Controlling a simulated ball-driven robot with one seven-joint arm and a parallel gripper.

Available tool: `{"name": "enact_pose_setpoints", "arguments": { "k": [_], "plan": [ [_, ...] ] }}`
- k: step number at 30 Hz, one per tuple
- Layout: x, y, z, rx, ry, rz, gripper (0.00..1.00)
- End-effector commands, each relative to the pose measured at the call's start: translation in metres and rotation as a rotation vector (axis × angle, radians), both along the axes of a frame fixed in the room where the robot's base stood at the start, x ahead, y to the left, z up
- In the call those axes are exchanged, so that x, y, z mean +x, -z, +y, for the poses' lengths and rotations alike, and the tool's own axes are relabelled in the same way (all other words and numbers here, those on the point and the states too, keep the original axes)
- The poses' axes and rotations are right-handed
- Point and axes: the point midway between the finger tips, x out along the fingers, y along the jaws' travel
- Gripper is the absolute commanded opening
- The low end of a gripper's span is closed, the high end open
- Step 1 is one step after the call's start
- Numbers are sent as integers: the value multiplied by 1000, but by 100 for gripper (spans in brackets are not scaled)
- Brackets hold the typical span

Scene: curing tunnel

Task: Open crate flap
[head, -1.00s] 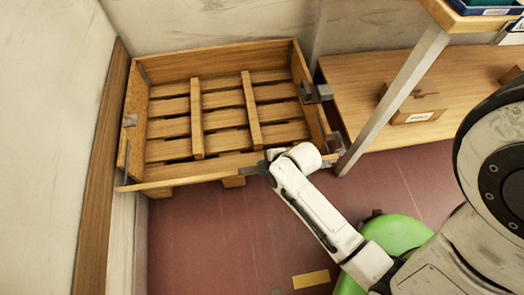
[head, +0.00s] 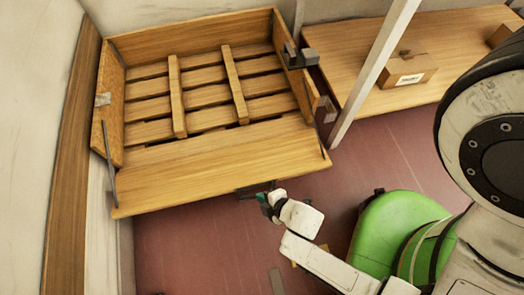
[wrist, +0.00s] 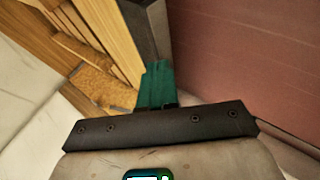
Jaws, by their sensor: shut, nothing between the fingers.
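The wooden crate (head: 190,41) stands against the back wall with its slatted floor showing. Its front flap (head: 215,168) is swung outward, and its broad inner face shows from above, lying open toward me. A metal stay (head: 110,165) runs at the flap's left end, and another (head: 320,140) at its right end. My gripper (head: 258,191) is shut and empty at the flap's outer edge, right of its middle; whether it touches the edge is unclear. In the wrist view my shut gripper (wrist: 152,60) shows dark and teal fingers, with crate wood (wrist: 90,40) beside them.
A wooden shelf (head: 350,45) with a labelled cardboard box (head: 403,68) stands to the right, behind a pale metal post (head: 375,70). A dark bracket (head: 299,57) sits on the crate's right wall.

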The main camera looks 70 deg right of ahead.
Motion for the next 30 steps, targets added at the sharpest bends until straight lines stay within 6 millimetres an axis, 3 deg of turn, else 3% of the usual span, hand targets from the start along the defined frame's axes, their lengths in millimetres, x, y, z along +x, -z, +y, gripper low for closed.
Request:
{"name": "enact_pose_setpoints", "arguments": {
  "k": [1,15,23,30],
  "plan": [
    [5,-7,-6,-9,3,-13,6],
    [4,-7,-5,-9,2,-9,49],
    [2,-9,-4,-8,3,-9,49],
    [-20,-35,4,-8,1,-7,49]
  ]
}}
